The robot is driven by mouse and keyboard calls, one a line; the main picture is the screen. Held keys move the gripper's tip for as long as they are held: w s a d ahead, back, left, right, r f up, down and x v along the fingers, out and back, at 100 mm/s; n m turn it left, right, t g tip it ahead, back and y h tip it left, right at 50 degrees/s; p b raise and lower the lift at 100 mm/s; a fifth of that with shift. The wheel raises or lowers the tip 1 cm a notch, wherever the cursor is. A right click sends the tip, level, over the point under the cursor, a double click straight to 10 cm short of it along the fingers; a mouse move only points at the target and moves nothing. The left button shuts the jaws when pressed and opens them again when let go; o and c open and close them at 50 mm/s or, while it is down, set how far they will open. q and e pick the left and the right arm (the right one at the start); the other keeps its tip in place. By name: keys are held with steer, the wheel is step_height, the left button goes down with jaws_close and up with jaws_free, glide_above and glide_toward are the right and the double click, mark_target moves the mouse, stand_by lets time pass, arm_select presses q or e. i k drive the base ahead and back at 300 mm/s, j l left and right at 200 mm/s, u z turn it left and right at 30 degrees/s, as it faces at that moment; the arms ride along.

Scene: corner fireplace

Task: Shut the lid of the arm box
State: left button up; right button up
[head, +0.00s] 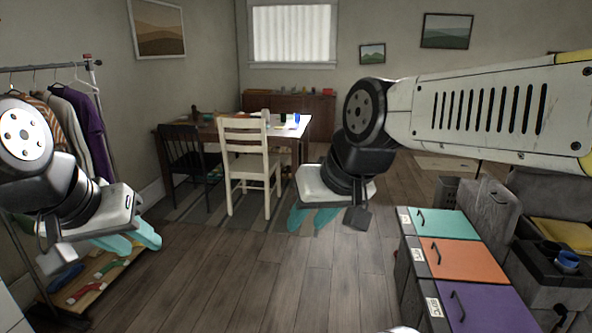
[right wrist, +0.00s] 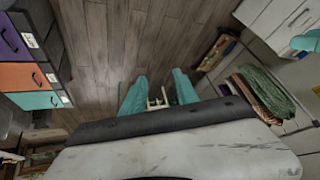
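A grey upright panel (head: 487,207) with a dark slot near its top stands at the right of the head view, beside the grey sofa. It looks like the raised lid of the arm box, but its hinge and the box's inside are hidden behind the coloured drawer fronts. My right gripper (head: 312,219) hangs in the air left of the panel, well apart from it. Its teal fingers also show in the right wrist view (right wrist: 160,95), spread with nothing between them. My left gripper (head: 130,240) is at the far left, its teal fingers apart and empty.
A cabinet with teal, orange and purple lids (head: 462,255) stands in front of the panel. A dark surface with a blue cup (head: 568,261) and a yellow cushion (head: 563,234) are to the right. A white chair (head: 249,165) stands at the table. The middle floor is clear.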

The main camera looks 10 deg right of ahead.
mark_target(498, 208)
steer(key=i+z, duration=0.2)
steer(key=z, duration=0.2)
steer(key=i+z, duration=0.2)
steer(key=z, duration=0.25)
steer(key=i+z, duration=0.2)
steer(key=z, duration=0.2)
steer(key=i+j+z, duration=0.15)
steer(key=z, duration=0.25)
steer(key=i+j+z, duration=0.15)
steer(key=z, duration=0.25)
steer(key=i+j+z, duration=0.15)
steer(key=i+j, duration=0.5)
steer(key=i, duration=0.25)
steer(key=i+j+u, duration=0.15)
steer(key=i, duration=0.25)
